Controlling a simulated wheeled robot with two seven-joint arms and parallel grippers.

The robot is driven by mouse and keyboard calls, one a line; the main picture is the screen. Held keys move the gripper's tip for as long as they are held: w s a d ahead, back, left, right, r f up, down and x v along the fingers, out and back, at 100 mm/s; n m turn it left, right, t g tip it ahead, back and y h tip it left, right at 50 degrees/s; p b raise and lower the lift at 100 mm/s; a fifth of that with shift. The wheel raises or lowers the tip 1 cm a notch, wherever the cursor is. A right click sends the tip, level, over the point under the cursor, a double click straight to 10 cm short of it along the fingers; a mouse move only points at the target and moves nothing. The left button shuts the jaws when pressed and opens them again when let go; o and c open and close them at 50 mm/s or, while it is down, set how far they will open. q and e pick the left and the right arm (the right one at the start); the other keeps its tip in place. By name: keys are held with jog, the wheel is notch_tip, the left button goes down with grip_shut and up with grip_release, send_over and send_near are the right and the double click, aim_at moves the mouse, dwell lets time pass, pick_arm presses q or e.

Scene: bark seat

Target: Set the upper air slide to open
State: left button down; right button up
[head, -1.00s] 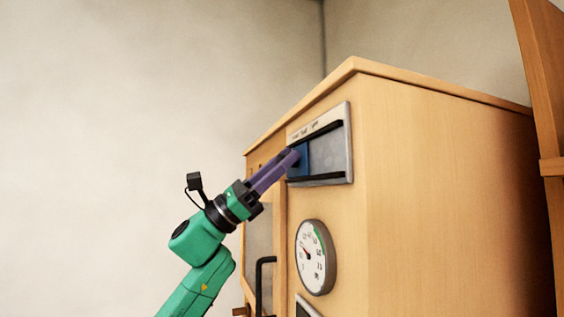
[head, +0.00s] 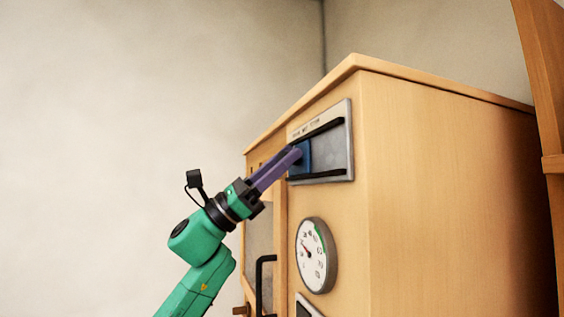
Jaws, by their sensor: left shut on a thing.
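The upper air slide (head: 306,156) shows as a blue piece at the left part of a metal-framed plate (head: 350,140) on the wooden cabinet. It sits between a black upper rail and a black lower rail. Grey plate shows bare to its right. Small lettering above the rail is too small to read. My left gripper (head: 298,154), with purple fingers, reaches in from the lower left and is shut on the slide's grip. The fingers hide the grip and part of the slide's left side. My right gripper is not in view.
A round dial (head: 316,255) is below the plate, with another metal plate (head: 307,306) partly in view under it. A black handle (head: 262,285) is on the cabinet door at left. A wooden upright (head: 543,90) stands at the right edge.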

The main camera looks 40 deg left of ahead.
pick_arm(q)
jog(key=s+d, duration=0.1)
jog(key=d, duration=0.1)
jog(key=s+d+b, duration=0.1)
jog(key=d, duration=0.1)
jog(key=s+d, duration=0.1)
jog(key=d, duration=0.2)
jog(key=shift+s, duration=0.4)
jog(key=shift+w, duration=0.2)
jog(key=c, duration=0.6)
grip_release()
jog(key=shift+s, duration=0.1)
jog(key=shift+o, duration=0.4)
jog(key=shift+s+d, duration=0.1)
jog(key=shift+s, duration=0.05)
jog(key=shift+f+b, duration=0.25)
jog(key=shift+b, duration=0.25)
jog(key=b+v, duration=1.3)
jog(key=v, duration=0.1)
